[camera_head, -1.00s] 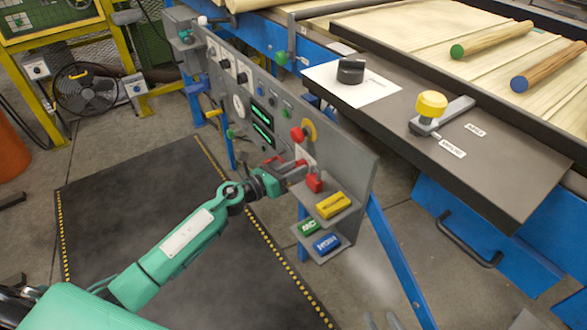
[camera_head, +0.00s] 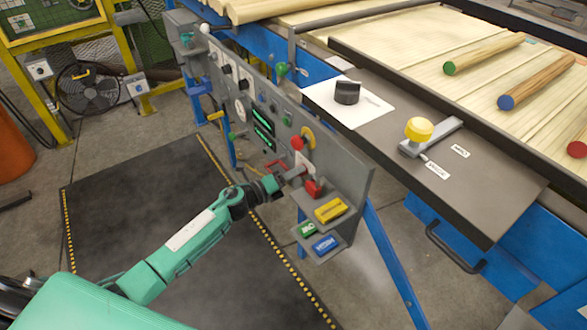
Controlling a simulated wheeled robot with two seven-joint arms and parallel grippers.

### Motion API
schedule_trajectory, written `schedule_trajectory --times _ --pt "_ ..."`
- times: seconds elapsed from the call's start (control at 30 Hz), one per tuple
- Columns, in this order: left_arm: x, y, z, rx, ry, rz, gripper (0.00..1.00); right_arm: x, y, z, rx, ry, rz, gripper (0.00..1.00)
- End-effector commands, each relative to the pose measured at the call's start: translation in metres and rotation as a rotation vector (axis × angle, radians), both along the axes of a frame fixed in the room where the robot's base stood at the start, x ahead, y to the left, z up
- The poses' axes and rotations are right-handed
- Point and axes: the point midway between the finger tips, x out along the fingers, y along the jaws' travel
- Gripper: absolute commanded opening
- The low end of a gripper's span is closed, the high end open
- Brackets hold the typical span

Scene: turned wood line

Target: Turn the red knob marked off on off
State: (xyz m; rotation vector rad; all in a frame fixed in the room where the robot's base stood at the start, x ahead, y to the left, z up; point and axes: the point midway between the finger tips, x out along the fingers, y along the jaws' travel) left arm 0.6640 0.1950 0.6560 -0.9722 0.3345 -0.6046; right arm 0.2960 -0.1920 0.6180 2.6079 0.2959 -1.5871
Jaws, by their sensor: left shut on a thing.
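My left gripper (camera_head: 288,176) is at the front of the grey control panel (camera_head: 345,165), near its right end. It is shut on the red knob (camera_head: 274,164), of which only a little red shows past the jaws. The off and on marks are too small or hidden to read, and I cannot tell which way the knob points. My right gripper is not in view.
A red mushroom button (camera_head: 297,143) and a red padlock (camera_head: 314,189) are close beside the gripper. A ledge below holds a yellow block (camera_head: 330,210); green and blue blocks sit lower. The dark floor mat (camera_head: 130,220) is clear.

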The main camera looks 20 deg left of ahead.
Motion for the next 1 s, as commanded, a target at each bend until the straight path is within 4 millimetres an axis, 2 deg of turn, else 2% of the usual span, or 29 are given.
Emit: schedule_trajectory --times 0.03,0.13,0.2,0.6,1.0 --pt "0.000 0.001 0.003 -0.035 0.029 0.002 0.09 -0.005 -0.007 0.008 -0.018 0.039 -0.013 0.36" --pt "0.000 0.001 0.003 -0.109 0.086 0.002 0.09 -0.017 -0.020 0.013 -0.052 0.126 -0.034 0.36" --pt "0.000 0.001 0.003 -0.162 0.128 0.002 0.09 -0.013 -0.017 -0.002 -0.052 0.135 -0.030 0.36" --pt "0.001 0.001 0.002 -0.454 0.356 0.002 0.09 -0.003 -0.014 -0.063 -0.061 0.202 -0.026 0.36" --pt "0.001 0.001 0.000 -0.656 0.512 0.002 0.09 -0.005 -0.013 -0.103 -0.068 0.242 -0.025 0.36"
